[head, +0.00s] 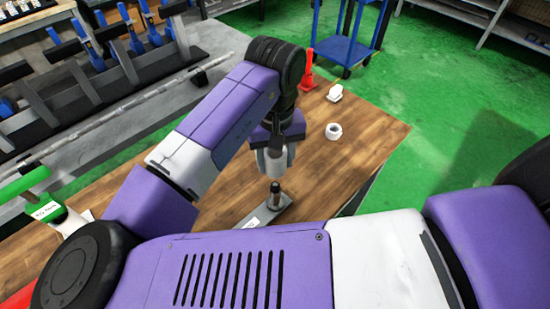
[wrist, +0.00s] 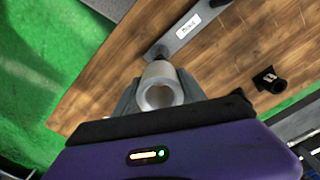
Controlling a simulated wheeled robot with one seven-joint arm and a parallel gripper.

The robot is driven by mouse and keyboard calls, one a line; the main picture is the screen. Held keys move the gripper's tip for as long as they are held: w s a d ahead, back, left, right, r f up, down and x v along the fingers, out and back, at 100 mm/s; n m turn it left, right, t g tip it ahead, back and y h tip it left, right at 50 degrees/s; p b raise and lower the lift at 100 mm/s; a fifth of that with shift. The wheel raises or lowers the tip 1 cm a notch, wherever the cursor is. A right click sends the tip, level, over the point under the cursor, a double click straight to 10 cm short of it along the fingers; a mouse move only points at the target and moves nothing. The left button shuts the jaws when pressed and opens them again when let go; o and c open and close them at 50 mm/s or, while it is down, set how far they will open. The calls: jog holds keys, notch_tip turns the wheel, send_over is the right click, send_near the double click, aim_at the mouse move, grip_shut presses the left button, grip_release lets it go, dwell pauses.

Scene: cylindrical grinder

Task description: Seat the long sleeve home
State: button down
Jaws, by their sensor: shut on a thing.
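My gripper (head: 275,158) is shut on a pale grey hollow sleeve (head: 276,162). In the wrist view the sleeve (wrist: 161,88) sits between the fingers, its open end toward the camera. In the head view a dark upright post (head: 275,194) stands on a flat grey base plate (head: 262,214) on the wooden table. The sleeve is above the post, with a small gap showing between them. In the wrist view the labelled base plate (wrist: 196,24) runs up and right from behind the sleeve, and the post is mostly hidden there.
A short white ring (head: 333,131) and a small white piece (head: 335,93) lie on the table (head: 365,150) at the back right. A small black object (wrist: 268,80) lies on the table in the wrist view.

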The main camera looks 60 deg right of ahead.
jog(key=shift+r, duration=0.1)
jog(key=b, duration=0.4)
send_over(275, 195)
jog(key=d, duration=0.1)
jog(key=shift+w+d+f, duration=0.1)
jog(key=shift+w+f, duration=0.1)
jog(key=shift+f, duration=1.3)
jog(key=shift+w+d+f, duration=0.1)
jog(key=shift+w+f, duration=0.1)
jog(key=shift+f, duration=1.3)
jog(key=shift+r+p, duration=0.1)
jog(key=shift+p, duration=0.65)
jog(key=shift+f+b, duration=3.5)
jog(key=shift+f, duration=1.75)
